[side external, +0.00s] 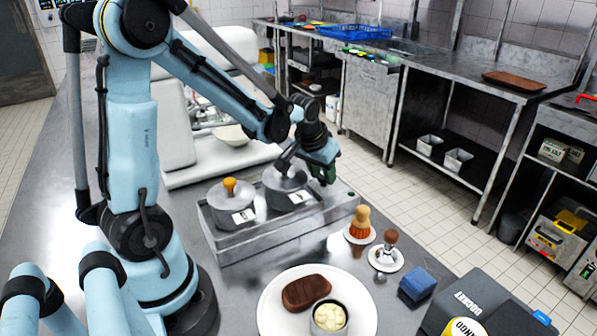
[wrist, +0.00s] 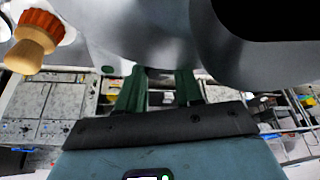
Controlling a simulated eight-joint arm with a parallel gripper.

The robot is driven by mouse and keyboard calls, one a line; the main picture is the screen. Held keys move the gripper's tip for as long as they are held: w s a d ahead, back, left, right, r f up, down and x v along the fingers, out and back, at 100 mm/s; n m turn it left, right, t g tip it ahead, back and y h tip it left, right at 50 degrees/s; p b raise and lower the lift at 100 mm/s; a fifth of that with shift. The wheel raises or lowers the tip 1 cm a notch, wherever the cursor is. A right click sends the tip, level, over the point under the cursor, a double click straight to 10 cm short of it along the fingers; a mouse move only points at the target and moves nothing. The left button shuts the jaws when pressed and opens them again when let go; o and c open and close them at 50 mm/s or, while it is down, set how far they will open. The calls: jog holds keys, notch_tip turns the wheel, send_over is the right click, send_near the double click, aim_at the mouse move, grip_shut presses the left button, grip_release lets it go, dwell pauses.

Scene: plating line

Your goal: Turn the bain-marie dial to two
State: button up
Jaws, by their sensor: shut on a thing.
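The bain-marie (side external: 232,250) is a long steel unit on the counter, holding two lidded pots. The left pot (side external: 230,205) has an orange knob; the right pot (side external: 286,193) is partly behind my arm. My gripper (side external: 322,178) has green fingers and is low at the bain-marie's far right end, beside the right pot. In the wrist view my gripper (wrist: 160,75) points at grey steel surfaces. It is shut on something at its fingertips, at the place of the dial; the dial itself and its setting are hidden.
A wooden-handled brush (side external: 360,222) and a brown-knobbed tool (side external: 390,240) stand on small dishes right of the bain-marie. A plate (side external: 270,300) with meat and a cup, a blue block (side external: 418,284) and a dark box (side external: 480,298) are nearer. Floor lies beyond the counter.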

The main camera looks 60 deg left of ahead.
jog(key=o, duration=1)
jog(key=shift+o, duration=0.2)
jog(key=shift+r, duration=0.1)
jog(key=v, duration=1.2)
